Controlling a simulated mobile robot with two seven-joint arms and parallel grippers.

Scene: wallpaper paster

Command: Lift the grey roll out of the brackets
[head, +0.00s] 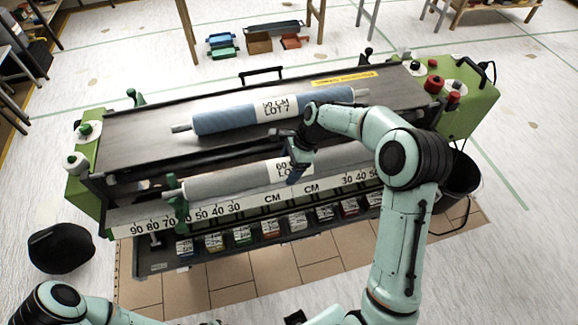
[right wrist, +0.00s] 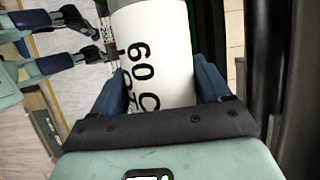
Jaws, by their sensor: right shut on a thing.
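The grey roll (head: 235,179), with a white "60 CM LOT" label, lies lengthwise along the front of the machine. My right gripper (head: 294,168) is shut on it at the label. In the right wrist view the labelled roll (right wrist: 150,55) sits between the two blue fingers. Its left shaft end is at the green left bracket (head: 178,208); I cannot tell whether they touch. My right arm hides the roll's right end and the bracket there. My left gripper (right wrist: 92,40) shows in the right wrist view with its fingers apart and empty.
A blue roll (head: 240,117) labelled "50 CM LOT 7" lies behind on the dark machine bed (head: 135,143). A white ruler bar (head: 235,208) and a tray of several coloured boxes (head: 242,234) are in front. A black bin (head: 458,178) stands right.

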